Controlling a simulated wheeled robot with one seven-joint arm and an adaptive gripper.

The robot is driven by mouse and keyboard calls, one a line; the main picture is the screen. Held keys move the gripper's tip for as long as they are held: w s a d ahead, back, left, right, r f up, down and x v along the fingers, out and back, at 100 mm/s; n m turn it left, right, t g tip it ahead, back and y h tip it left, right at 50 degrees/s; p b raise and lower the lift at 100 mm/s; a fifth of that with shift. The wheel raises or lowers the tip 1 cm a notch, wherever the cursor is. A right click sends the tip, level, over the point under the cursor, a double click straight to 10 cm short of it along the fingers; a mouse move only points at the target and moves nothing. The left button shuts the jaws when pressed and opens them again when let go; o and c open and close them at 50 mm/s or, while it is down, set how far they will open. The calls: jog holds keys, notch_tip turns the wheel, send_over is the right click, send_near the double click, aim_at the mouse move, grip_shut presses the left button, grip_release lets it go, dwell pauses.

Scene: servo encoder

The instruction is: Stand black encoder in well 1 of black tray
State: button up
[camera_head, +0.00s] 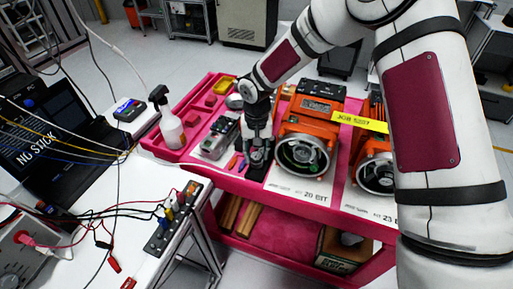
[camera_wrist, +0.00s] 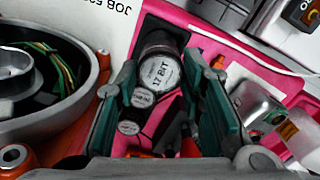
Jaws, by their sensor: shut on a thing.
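My gripper (camera_head: 257,150) points down over the pink cart's front-left part. In the wrist view its teal-padded fingers (camera_wrist: 165,68) are shut on a black encoder (camera_wrist: 163,73), a round black body with a pale "17 BIT" label on top. Two smaller black round tops with pale labels (camera_wrist: 143,97) show beside it between the fingers; I cannot tell whether they are joined to it. A dark piece that looks like the black tray (camera_head: 255,173) shows under the gripper in the head view. Its wells are hidden, and I cannot tell whether the encoder touches it.
An orange motor unit (camera_head: 309,130) stands close right of my gripper, with another (camera_head: 376,158) beyond. A spray bottle (camera_head: 169,125) stands further left. The pink cart's front edge (camera_head: 300,203) is near.

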jog(key=shift+f+b, duration=0.35)
jog(key=shift+f, duration=1.15)
jog(key=shift+f, duration=0.3)
jog(key=shift+f, duration=0.35)
jog(key=shift+f, duration=0.1)
jog(key=o, duration=1.2)
jog(key=shift+c, duration=0.5)
jog(key=shift+r+p, duration=0.6)
jog(key=shift+r, duration=3.25)
